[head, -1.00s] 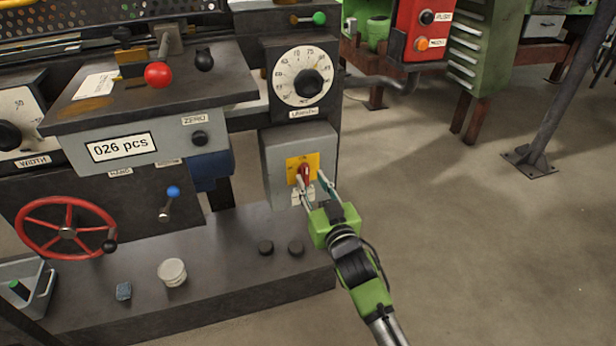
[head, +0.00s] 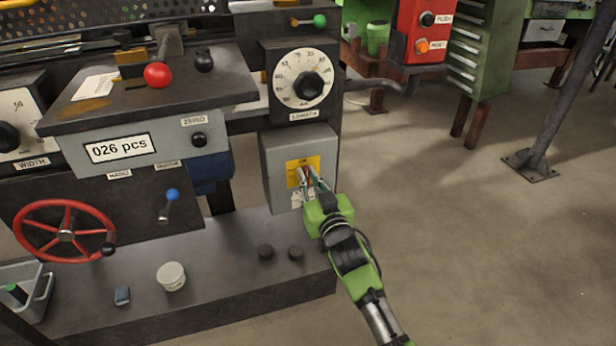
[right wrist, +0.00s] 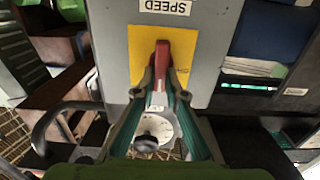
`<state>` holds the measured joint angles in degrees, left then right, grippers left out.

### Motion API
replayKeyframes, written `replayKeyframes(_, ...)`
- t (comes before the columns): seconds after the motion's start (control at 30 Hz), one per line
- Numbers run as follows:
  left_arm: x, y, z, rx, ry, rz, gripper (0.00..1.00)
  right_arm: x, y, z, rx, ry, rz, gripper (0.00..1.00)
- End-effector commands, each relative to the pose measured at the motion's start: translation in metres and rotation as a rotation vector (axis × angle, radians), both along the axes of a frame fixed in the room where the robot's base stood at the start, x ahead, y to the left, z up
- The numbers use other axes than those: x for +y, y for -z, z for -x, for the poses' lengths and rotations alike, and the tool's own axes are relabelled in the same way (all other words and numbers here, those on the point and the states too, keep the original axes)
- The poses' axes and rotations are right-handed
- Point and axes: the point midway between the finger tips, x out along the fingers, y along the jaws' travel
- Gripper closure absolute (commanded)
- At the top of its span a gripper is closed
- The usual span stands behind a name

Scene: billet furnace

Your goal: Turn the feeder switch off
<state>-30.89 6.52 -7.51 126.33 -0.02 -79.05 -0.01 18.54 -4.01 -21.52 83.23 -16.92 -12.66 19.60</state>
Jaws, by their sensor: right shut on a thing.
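The feeder switch is a red handle (head: 306,173) on a yellow plate (head: 291,180), on the front of a grey box (head: 273,160) at the machine's right end. In the right wrist view the red handle (right wrist: 161,58) stands out in front of the yellow plate (right wrist: 141,42). My right gripper (head: 308,183) is at the switch, its two fingers closed on either side of the handle. In the right wrist view the fingertips of the right gripper (right wrist: 158,88) pinch the handle's lower part in the picture. The fingers partly hide the handle in the head view. My left gripper is out of view.
A white dial (head: 302,78) with a black knob sits just above the box. The counter panel (head: 150,148), a blue-knobbed lever (head: 170,203) and a red handwheel (head: 64,231) are to the left. Open floor (head: 480,250) lies to the right.

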Motion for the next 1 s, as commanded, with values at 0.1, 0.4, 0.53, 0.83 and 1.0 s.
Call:
replayKeyframes(0.1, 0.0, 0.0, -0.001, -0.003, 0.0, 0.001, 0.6, 0.0, 0.0, 0.0, -0.005, 0.0, 0.015, 1.0)
replayKeyframes(0.4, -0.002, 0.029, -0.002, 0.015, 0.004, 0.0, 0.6, 0.003, -0.001, 0.001, -0.049, 0.0, 0.153, 1.0)
replayKeyframes(0.53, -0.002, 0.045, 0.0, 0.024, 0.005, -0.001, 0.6, 0.005, -0.001, 0.002, -0.082, -0.001, 0.256, 1.0)
replayKeyframes(0.83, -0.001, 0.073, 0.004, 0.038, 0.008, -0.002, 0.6, 0.008, 0.003, 0.003, -0.17, -0.001, 0.529, 1.0)
replayKeyframes(1.0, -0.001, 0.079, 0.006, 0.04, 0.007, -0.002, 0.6, 0.01, 0.004, 0.004, -0.221, -0.001, 0.682, 1.0)
